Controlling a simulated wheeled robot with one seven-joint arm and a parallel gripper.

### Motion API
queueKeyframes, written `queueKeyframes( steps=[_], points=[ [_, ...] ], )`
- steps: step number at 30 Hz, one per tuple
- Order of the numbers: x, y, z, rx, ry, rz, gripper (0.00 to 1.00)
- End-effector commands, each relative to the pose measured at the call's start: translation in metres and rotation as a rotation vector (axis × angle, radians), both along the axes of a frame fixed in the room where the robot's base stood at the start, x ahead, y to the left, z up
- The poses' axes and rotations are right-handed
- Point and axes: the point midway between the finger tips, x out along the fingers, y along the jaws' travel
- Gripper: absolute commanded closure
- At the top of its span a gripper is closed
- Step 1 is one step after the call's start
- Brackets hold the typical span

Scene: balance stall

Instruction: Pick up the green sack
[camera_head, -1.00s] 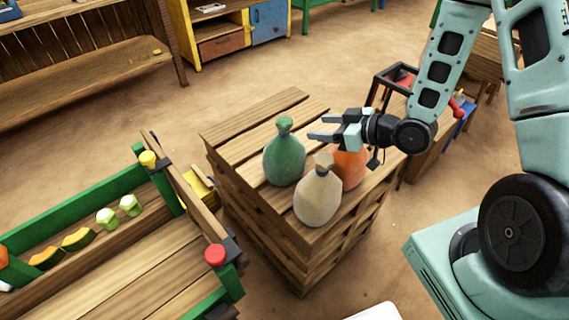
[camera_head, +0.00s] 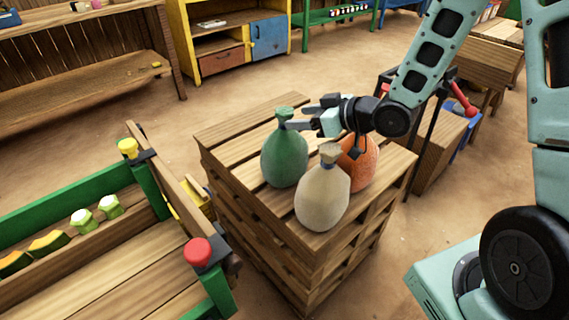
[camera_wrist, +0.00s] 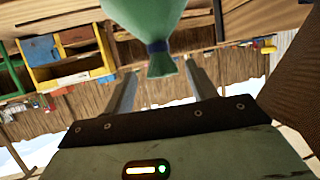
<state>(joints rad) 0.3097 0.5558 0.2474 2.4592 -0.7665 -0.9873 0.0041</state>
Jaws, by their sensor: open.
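The green sack (camera_head: 284,158) stands upright on the wooden pallet stack (camera_head: 225,128), at the left of the sacks there. Its tied neck points up. My gripper (camera_head: 296,116) is open, with its fingertips at the sack's neck, level with it. In the wrist view the green sack (camera_wrist: 150,18) shows upside down, its neck lying between my two open fingers (camera_wrist: 162,75). I cannot tell whether a finger touches it.
A cream sack (camera_head: 322,195) stands in front and an orange sack (camera_head: 358,165) stands behind it, below my wrist. A green-framed wooden stall (camera_head: 150,185) with a red knob (camera_head: 197,252) is close on the left. Open floor lies behind the pallets.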

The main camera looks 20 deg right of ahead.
Motion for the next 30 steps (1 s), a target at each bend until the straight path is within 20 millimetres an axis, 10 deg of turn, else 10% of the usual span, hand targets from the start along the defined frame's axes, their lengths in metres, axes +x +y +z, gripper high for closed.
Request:
queueKeyframes(
  steps=[28,30],
  points=[
    [0.056,0.045,-0.033,0.000,0.000,-0.001,0.43],
    [0.056,0.045,-0.033,-0.001,-0.001,-0.001,0.57]
  ],
)
